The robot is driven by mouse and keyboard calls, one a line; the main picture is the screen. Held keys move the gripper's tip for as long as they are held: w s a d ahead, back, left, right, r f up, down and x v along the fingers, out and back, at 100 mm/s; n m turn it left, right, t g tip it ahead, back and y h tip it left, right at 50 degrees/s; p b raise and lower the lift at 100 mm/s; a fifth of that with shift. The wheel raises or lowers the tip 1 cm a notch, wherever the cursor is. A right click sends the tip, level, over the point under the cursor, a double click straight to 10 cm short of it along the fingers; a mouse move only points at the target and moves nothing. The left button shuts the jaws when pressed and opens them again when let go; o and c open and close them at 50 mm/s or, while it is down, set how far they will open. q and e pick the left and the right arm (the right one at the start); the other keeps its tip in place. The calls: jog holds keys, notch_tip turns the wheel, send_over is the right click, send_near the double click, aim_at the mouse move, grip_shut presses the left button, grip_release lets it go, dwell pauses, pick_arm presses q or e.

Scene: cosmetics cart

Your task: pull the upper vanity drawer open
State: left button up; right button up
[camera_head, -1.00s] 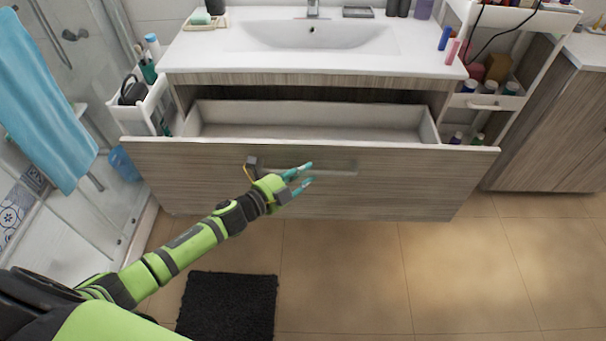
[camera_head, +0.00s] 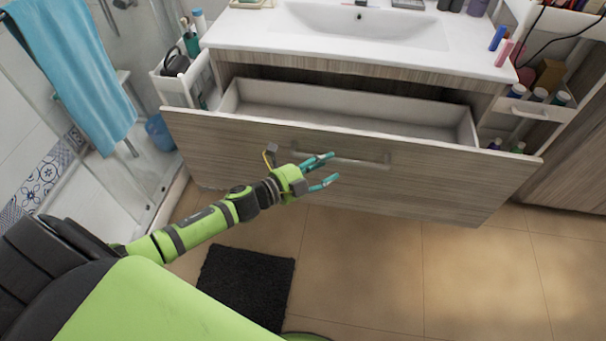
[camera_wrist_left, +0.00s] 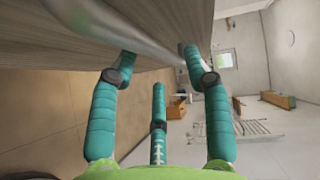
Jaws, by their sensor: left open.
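The upper vanity drawer (camera_head: 230,150) has a wood-grain front and stands pulled out, with its empty pale inside (camera_head: 340,115) showing. Its bar handle (camera_head: 365,162) runs across the front. My left gripper (camera_head: 328,170) is at the left part of the handle, with its teal fingers apart. In the left wrist view the open fingers (camera_wrist_left: 155,70) are close to the handle bar (camera_wrist_left: 130,35), which crosses above them; I cannot tell whether they touch. My right gripper is not in view.
The white sink top (camera_head: 330,35) is above the drawer. A white caddy (camera_head: 185,85) is to the left and a white cart (camera_head: 535,105) with bottles to the right. A black mat (camera_head: 245,285) lies on the tile floor.

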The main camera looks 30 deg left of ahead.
pick_arm(q)
jog(key=v, duration=0.8)
jog(key=shift+s, duration=0.15)
jog(key=s+a+f+n+g+y, duration=0.2)
jog(key=s+a+f+n+y, duration=0.15)
jog(key=f, duration=0.55)
jog(key=s+a+f+n+g+y, duration=0.15)
jog(key=s+f+n, duration=0.3)
jog(key=f, duration=0.45)
jog(key=s+a+f+n+g+y, duration=0.1)
jog(key=s+a+f+n+y, duration=0.25)
jog(key=f, duration=0.55)
jog(key=s+d+f+n+g, duration=0.4)
jog(key=s+f, duration=0.3)
jog(key=s, duration=0.6)
jog(key=s+d+f+n+g, duration=0.4)
jog(key=s+f, duration=0.4)
jog(key=s, duration=0.4)
jog(key=shift+s+d+g, duration=0.35)
jog(key=shift+s+d, duration=0.05)
jog(key=shift+d, duration=0.05)
